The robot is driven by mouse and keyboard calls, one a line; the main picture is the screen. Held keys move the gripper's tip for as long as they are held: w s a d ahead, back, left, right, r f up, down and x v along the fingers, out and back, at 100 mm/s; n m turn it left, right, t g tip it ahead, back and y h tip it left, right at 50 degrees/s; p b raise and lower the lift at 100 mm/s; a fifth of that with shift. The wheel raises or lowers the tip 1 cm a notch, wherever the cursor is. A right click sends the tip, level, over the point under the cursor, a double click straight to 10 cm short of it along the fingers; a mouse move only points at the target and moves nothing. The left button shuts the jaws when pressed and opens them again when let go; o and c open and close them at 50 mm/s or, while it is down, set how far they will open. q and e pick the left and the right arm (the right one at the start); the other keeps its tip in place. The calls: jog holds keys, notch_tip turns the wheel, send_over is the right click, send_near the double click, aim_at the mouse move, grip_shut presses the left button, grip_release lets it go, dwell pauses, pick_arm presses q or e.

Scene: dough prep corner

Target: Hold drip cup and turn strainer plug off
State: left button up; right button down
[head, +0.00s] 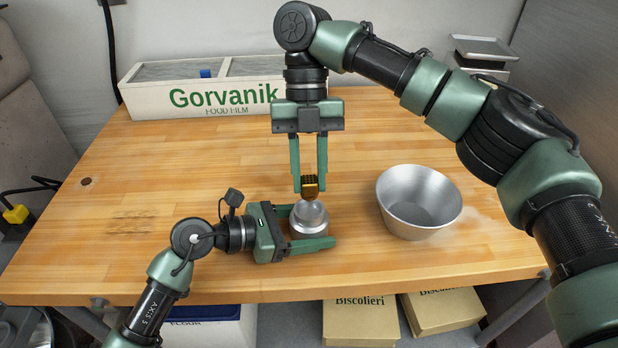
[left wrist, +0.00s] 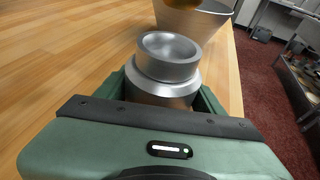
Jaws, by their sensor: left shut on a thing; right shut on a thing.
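The silver drip cup (head: 309,219) stands upright near the table's front middle. My left gripper (head: 312,228) comes in from the left, low, with its fingers on both sides of the cup, shut on it. The gold and black knurled strainer plug (head: 310,187) is between the fingertips of my right gripper (head: 309,183), which points straight down and is shut on it. The left wrist view shows the cup (left wrist: 167,68) with a bare, dished top. There the blurred golden underside of the plug (left wrist: 183,4) shows higher up, apart from the cup.
An empty metal bowl (head: 420,205) stands close to the right of the cup. A white Gorvanik food film box (head: 150,104) is at the back left. My right arm spans the right side. The wooden table (head: 130,190) is clear on the left. Biscolieri boxes (head: 358,325) sit below the front edge.

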jog(key=shift+r, duration=1)
pick_arm(q)
jog(key=o, duration=1.8)
jog(key=shift+c, duration=0.2)
